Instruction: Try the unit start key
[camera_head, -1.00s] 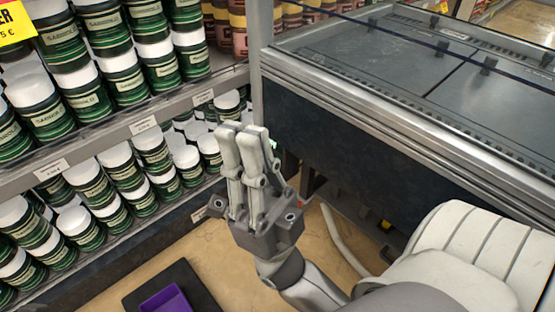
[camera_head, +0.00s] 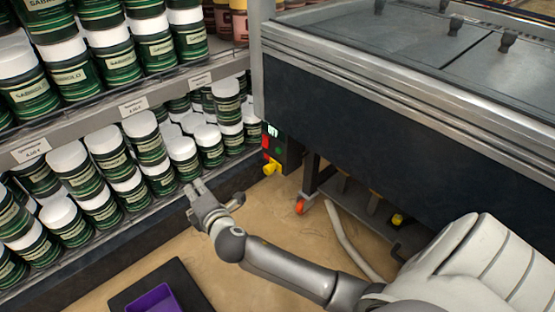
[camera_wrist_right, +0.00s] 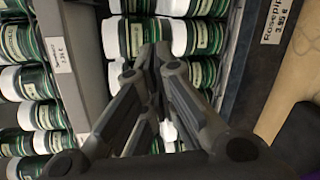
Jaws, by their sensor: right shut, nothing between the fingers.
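A small dark control box (camera_head: 280,149) sits on the lower left end of the freezer cabinet, beside the shelf. It has a small lit display on top, red and green parts, and a yellow piece (camera_head: 271,168) at its lower end. I cannot tell which part is the start key. My right gripper (camera_head: 193,188) is shut and empty, left of the box and apart from it, in front of the lower shelf. In the right wrist view its fingers (camera_wrist_right: 150,62) are together and point at jars; the box does not show there. My left gripper is not in view.
Shelves of green jars with white lids (camera_head: 105,145) fill the left. The dark freezer cabinet (camera_head: 370,120) fills the upper right. A purple container (camera_head: 154,301) on a dark base is at the bottom. A pale hose (camera_head: 345,235) lies under the freezer. Floor is free between.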

